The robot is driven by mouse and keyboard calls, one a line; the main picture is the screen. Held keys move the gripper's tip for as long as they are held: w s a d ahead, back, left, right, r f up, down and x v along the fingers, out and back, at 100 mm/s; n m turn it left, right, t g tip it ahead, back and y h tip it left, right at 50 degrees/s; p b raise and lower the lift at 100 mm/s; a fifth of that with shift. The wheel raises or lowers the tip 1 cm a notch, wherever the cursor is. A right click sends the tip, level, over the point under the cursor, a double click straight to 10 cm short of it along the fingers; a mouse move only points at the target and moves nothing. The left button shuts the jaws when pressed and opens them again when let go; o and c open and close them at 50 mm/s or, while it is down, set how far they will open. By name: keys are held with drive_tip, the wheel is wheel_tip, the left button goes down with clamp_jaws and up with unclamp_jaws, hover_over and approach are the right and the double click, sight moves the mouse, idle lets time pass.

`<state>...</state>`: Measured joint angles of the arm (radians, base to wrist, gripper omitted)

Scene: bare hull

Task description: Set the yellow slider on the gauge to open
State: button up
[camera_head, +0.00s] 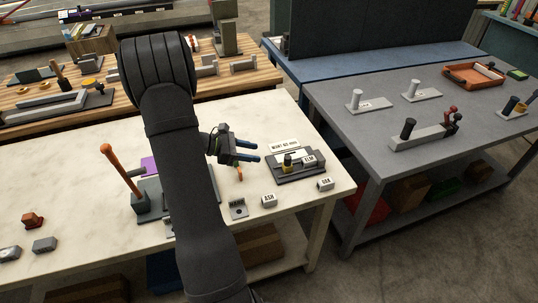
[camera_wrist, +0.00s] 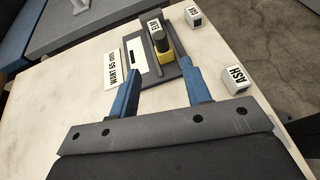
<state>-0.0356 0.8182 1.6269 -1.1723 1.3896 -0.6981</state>
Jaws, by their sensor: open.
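The gauge (camera_head: 316,175) is a dark plate with a white strip, lying near the right end of the pale table; it also shows in the wrist view (camera_wrist: 148,82). Its yellow slider (camera_head: 287,168) has a black knob on top; in the wrist view the yellow slider (camera_wrist: 165,57) stands on the rail beside the white strip. My gripper (camera_head: 258,151) has two blue fingers, open and empty, left of the gauge. In the wrist view my gripper (camera_wrist: 160,70) frames the near part of the gauge, with the slider close to the right fingertip. Whether they touch I cannot tell.
An orange-handled lever (camera_head: 122,168) stands left of my arm. A grey table (camera_head: 345,125) is at right.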

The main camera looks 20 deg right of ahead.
sight(288, 157)
drive_tip(key=shift+v, duration=1.9)
drive_tip(key=x, duration=1.7)
drive_tip(key=shift+d, duration=0.1)
drive_tip(key=shift+d+f, duration=0.1)
drive_tip(key=shift+d, duration=0.35)
